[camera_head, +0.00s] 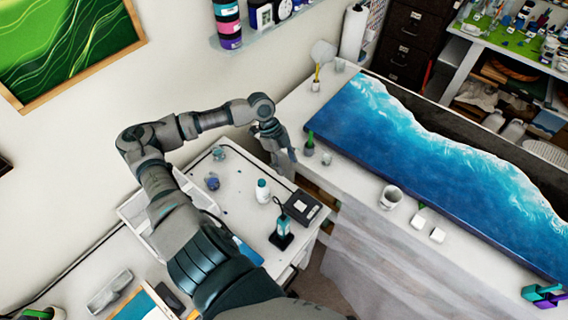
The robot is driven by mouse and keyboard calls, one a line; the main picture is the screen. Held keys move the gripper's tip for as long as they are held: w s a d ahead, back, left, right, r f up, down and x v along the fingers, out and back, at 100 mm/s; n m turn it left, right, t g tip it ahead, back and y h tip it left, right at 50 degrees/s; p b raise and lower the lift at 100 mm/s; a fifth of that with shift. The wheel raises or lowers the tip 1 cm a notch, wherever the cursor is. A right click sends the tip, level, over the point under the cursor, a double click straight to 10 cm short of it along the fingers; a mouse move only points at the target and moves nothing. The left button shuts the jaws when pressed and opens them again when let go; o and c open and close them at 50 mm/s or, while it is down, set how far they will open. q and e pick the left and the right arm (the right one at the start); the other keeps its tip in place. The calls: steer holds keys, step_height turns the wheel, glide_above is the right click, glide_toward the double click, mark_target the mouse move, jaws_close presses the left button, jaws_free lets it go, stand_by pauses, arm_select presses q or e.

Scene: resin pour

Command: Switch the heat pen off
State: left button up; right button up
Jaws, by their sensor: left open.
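A small teal and black tool that looks like the heat pen (284,225) stands upright in a dark base on the small white table. A black box (303,206) with a pale panel sits just behind it, apparently its control unit. The state of any switch is too small to tell. My left gripper (285,161) is open over the far edge of this table, beyond the box and apart from both. Nothing shows in its jaws. My right gripper is not in view.
A white bottle (263,192) stands left of the box.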

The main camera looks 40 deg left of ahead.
arm_select(q)
steer(key=d+v, duration=0.1)
steer(key=v, duration=1)
steer(key=shift+a+r, duration=0.2)
steer(key=shift+r, duration=0.4)
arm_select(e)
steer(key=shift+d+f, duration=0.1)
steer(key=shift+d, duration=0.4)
arm_select(q)
steer(key=shift+a+f, duration=0.25)
steer(key=shift+a, duration=0.4)
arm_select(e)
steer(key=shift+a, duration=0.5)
